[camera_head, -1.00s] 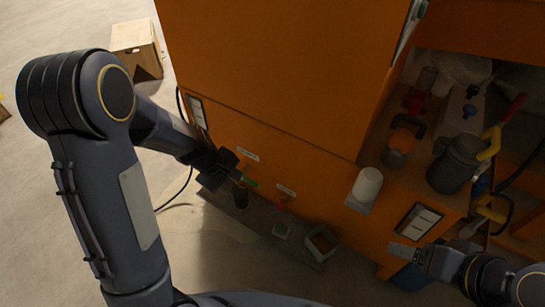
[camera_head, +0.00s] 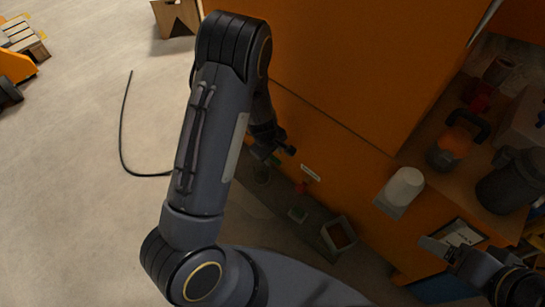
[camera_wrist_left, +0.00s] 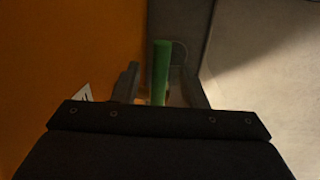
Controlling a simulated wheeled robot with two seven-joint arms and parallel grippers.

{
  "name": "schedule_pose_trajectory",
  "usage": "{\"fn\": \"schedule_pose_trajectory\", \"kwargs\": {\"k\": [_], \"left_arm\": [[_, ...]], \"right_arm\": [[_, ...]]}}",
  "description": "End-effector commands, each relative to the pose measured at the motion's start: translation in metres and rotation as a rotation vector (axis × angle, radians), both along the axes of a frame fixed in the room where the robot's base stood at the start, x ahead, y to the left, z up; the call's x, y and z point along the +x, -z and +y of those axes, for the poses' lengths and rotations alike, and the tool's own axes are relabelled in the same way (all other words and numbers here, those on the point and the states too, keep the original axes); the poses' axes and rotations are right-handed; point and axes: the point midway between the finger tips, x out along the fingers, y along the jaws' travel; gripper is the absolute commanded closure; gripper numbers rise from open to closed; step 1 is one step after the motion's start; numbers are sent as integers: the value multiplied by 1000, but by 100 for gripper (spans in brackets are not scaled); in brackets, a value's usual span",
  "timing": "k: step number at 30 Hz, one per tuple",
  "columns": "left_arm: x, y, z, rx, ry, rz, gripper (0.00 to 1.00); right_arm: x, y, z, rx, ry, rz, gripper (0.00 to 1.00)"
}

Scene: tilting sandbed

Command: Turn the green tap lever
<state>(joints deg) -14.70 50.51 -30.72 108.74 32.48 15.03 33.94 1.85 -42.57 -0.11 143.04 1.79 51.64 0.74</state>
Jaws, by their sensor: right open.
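The green tap lever (camera_wrist_left: 160,72) stands upright in the left wrist view, between the two fingers of my left gripper. Dark gaps show on both sides of it, so the fingers are around it but apart from it. In the head view my left gripper (camera_head: 279,152) is beside the orange cabinet's lower front; the lever is hidden there behind my arm and gripper. My right gripper (camera_head: 440,250) is open and empty at the lower right, near the cabinet's corner.
A red tap (camera_head: 302,186) sits right of the left gripper, under a white label (camera_head: 310,173). A white cylinder (camera_head: 404,187) stands on a ledge.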

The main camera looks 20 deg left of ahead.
Motion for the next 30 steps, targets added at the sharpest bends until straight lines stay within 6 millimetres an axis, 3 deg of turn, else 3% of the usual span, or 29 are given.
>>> {"fn": "schedule_pose_trajectory", "kwargs": {"k": [10, 19, 30], "left_arm": [[1, 4, 0, -1, -1, -1, 63], [1, 4, 0, 0, -1, 0, 100], [0, 4, 1, -1, 10, 0, 100]], "right_arm": [[0, 2, 0, 0, 0, 0, 24], [0, 2, 0, 0, 0, 0, 24], [0, 2, 0, 0, 0, 0, 24]]}}
